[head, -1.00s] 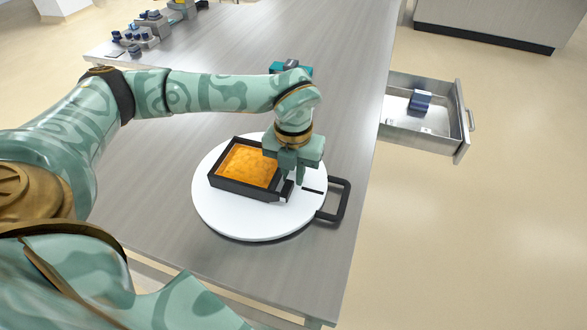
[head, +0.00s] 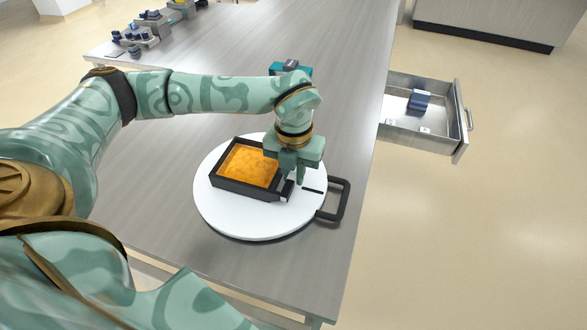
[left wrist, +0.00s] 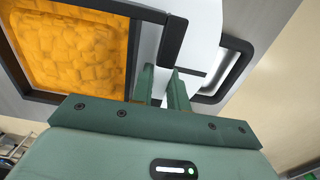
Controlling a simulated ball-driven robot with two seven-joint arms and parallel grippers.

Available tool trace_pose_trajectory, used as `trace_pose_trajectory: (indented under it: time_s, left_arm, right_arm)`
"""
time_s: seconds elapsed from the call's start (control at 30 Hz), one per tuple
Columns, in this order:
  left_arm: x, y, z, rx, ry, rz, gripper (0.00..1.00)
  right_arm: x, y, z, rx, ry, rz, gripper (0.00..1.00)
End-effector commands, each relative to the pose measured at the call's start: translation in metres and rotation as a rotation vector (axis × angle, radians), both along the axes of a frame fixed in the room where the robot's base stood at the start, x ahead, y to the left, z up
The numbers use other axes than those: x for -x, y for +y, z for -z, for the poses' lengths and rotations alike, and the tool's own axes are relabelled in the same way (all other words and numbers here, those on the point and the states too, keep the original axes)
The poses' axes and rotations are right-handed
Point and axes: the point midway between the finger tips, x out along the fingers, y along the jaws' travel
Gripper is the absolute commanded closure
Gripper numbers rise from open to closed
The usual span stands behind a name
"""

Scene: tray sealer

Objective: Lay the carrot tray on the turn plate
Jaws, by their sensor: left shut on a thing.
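The carrot tray (head: 223,182) is a black rectangular tray filled with orange pieces. In the head view it lies over the white round turn plate (head: 245,222), and I cannot tell whether it fully touches the plate. My left gripper (head: 293,183) is at the tray's right end, shut on its short handle. In the left wrist view the tray (left wrist: 135,50) fills the upper left, and the left gripper's fingers (left wrist: 165,88) point toward the tray's end piece. The plate (left wrist: 204,22) also shows there. My right gripper is not in view.
The turn plate has a black loop handle (head: 345,203) on its right, near the table edge. An open drawer (head: 395,130) with a blue item juts out at the right. A teal object (head: 277,68) stands behind my arm. The table (head: 165,225) is clear left of the plate.

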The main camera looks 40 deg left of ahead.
Motion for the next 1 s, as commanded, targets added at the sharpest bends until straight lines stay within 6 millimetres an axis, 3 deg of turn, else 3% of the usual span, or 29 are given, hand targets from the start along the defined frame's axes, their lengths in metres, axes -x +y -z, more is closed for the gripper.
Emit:
trace_pose_trajectory:
  time_s: [0.47, 0.5, 0.57, 0.77, 0.8, 0.83, 1.0]
  left_arm:
    - [0.0002, -0.0002, -0.0005, 0.0, 0.0, 0.0, 1.0]
    - [0.0002, -0.0002, -0.0006, 0.0, 0.0, 0.0, 0.73]
    - [0.0002, -0.0002, -0.0006, 0.0, 0.0, 0.0, 0.59]
    - [0.0002, 0.0, -0.0005, 0.0, 0.0, 0.0, 0.59]
    - [0.0004, 0.0, -0.0002, 0.0, 0.0, 0.0, 0.7]
    - [0.0004, 0.0, -0.0002, 0.0, 0.0, 0.0, 0.73]
    - [0.0004, 0.0, -0.0002, 0.0, 0.0, 0.0, 0.73]
  right_arm:
    - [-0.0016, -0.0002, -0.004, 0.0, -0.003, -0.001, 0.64]
    - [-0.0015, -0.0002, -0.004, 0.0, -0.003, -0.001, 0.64]
    - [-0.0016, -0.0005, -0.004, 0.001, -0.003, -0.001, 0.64]
    - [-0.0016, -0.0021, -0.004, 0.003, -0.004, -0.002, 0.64]
    - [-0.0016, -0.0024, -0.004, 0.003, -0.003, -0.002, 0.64]
    - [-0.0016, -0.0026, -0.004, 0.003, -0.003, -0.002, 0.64]
    - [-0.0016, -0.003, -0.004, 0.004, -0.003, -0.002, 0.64]
